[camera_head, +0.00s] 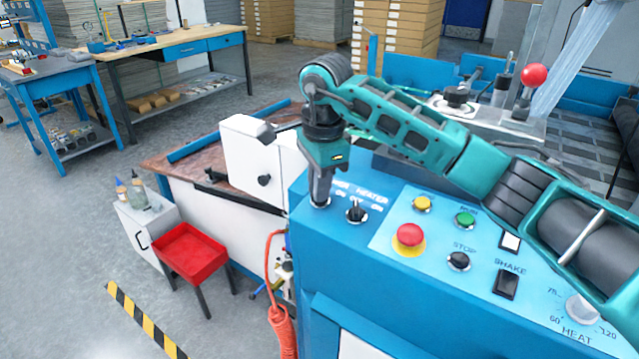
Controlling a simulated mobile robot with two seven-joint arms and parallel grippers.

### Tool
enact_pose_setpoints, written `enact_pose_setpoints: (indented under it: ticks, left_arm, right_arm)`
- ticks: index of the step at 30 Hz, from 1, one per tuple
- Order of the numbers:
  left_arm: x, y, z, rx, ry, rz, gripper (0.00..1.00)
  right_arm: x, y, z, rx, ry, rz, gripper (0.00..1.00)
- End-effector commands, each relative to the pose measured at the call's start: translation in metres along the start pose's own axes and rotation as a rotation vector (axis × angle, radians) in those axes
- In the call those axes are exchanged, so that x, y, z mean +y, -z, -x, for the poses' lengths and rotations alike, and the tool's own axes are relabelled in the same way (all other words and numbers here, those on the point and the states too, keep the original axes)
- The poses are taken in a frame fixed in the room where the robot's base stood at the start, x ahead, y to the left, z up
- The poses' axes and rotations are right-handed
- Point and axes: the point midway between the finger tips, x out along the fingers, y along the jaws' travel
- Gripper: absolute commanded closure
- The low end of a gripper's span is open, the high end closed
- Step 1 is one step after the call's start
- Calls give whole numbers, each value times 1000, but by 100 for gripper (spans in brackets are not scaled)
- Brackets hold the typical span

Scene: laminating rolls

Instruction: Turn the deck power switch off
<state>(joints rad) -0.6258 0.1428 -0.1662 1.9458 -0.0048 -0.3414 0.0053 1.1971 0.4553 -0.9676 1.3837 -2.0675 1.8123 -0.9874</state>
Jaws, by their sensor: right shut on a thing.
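My right arm comes in from the right and bends down at the left end of the blue control panel (335,255). My right gripper (320,197) points down over the leftmost switch, left of the heater switch (356,211). It is shut on that switch, the deck power switch. The gripper hides the switch's lever and most of its label, of which only the last letters show, so I cannot tell which way the lever points. The heater switch stands free just right of the gripper. My left gripper is not in view.
The panel also holds a red emergency button (409,237), a yellow button (422,203), a green button (465,218), a black stop button (458,261), a shake rocker (506,284) and a heat knob (581,309). A white housing (250,165) stands left of the gripper.

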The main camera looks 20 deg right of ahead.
Motion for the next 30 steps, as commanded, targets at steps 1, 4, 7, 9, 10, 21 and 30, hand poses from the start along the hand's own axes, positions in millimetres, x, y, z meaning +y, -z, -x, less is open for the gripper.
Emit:
enact_pose_setpoints:
  ticks: [1,4,7,9,10,21,30]
  left_arm:
    - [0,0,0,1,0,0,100]
    - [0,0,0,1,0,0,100]
    - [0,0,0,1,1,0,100]
    - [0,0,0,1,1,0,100]
    - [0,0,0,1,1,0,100]
    - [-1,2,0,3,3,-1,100]
    - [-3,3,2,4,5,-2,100]
  right_arm:
    - [1,0,-2,0,-4,0,100]
    - [1,0,-2,1,-4,0,100]
    - [1,0,-2,1,-5,0,100]
    - [1,0,-3,1,-6,1,100]
    - [1,0,-3,1,-6,3,100]
    - [1,1,-3,3,-35,135,100]
    - [0,1,-4,3,-86,395,100]
